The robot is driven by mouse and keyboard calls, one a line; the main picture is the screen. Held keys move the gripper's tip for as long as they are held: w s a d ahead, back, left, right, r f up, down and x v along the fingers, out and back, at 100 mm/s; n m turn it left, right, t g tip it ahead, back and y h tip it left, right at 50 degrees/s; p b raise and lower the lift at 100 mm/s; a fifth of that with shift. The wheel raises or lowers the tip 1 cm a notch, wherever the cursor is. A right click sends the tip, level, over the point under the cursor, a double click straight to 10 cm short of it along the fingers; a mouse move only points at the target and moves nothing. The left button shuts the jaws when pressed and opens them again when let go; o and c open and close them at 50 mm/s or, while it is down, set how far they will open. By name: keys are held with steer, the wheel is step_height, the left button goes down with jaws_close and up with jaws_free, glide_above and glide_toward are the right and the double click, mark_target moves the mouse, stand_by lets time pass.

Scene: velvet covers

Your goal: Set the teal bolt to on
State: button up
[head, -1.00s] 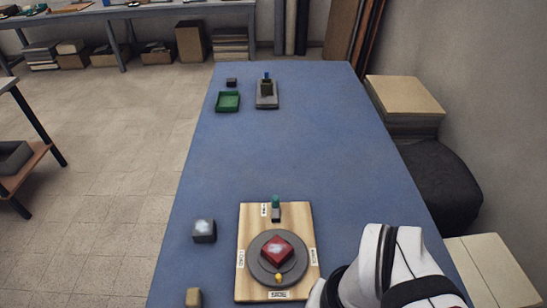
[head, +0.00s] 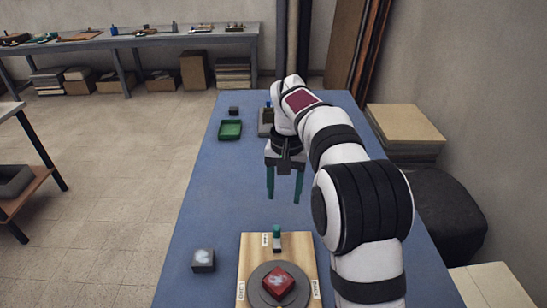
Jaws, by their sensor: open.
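A small upright piece with a teal top (head: 277,231) stands at the back edge of the wooden board (head: 250,266), near the bottom of the head view. It looks like the teal bolt; its setting is too small to read. A white label with unreadable marks sits just left of it. My gripper (head: 284,198) points down above the blue table, fingers apart and empty. In the picture its teal fingertips are just above the teal-topped piece, with a gap between; the depth between them is hard to judge.
A red block (head: 278,281) sits on a grey disc on the board. A green tray (head: 230,130), a small dark block (head: 234,111) and a partly hidden grey fixture (head: 265,122) are at the back. The table's left middle is clear.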

glide_above(276, 227)
step_height(276, 227, down, 5)
step_height(276, 227, down, 14)
steer(key=shift+s+f, duration=0.1)
steer(key=shift+f, duration=0.15)
steer(key=shift+c, duration=0.2)
jaws_close()
stand_by(0.9)
